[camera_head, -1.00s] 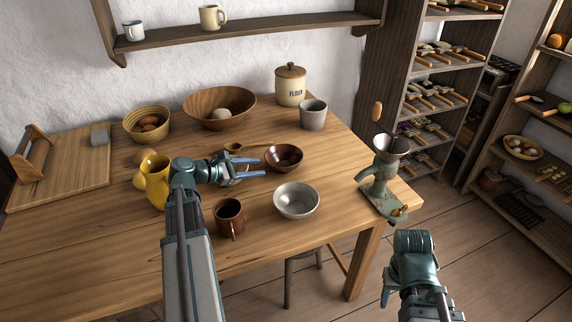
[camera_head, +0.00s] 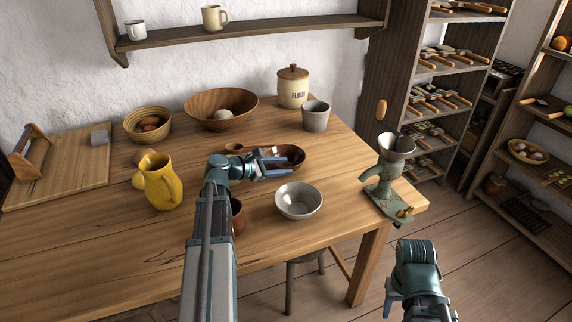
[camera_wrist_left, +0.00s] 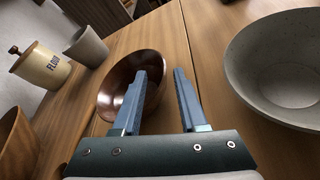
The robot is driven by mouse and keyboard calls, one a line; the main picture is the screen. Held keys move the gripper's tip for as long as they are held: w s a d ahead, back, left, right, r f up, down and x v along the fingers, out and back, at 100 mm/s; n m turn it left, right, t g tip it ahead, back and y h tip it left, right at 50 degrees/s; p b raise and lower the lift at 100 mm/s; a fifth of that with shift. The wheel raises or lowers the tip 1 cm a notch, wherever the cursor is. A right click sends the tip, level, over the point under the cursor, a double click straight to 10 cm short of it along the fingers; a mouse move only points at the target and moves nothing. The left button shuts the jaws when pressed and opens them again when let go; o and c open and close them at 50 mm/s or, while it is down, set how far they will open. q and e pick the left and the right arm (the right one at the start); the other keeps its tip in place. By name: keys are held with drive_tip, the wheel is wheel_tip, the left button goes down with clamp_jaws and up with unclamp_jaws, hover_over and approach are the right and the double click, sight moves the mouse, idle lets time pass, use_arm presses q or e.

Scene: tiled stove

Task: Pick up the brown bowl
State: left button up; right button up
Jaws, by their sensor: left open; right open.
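The small dark brown bowl (camera_head: 296,152) stands upright on the wooden table, and it shows left of centre in the left wrist view (camera_wrist_left: 118,90). My left gripper (camera_head: 282,162) is open and empty, close at the bowl's near side; its fingers hide part of the bowl. In the left wrist view, one finger of the gripper (camera_wrist_left: 161,72) overlaps the bowl's right rim and the other lies beyond the rim. I cannot tell whether they touch. My right gripper (camera_head: 390,304) is low beside the table, partly hidden by its own wrist, and holds nothing visible.
A grey cup (camera_head: 315,118), flour jar (camera_head: 293,90) and large wooden bowl (camera_head: 200,99) stand behind. A yellow jug (camera_head: 162,184) is left; a brown mug (camera_head: 237,214) is half hidden by my arm. A grinder (camera_head: 386,178) stands right.

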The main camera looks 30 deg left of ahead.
use_arm(q)
drive_tip(key=b+x, duration=0.1)
drive_tip(key=x, duration=0.3)
drive_tip(key=shift+s, duration=0.1)
drive_tip(key=shift+c, duration=0.4)
clamp_jaws()
idle(0.9)
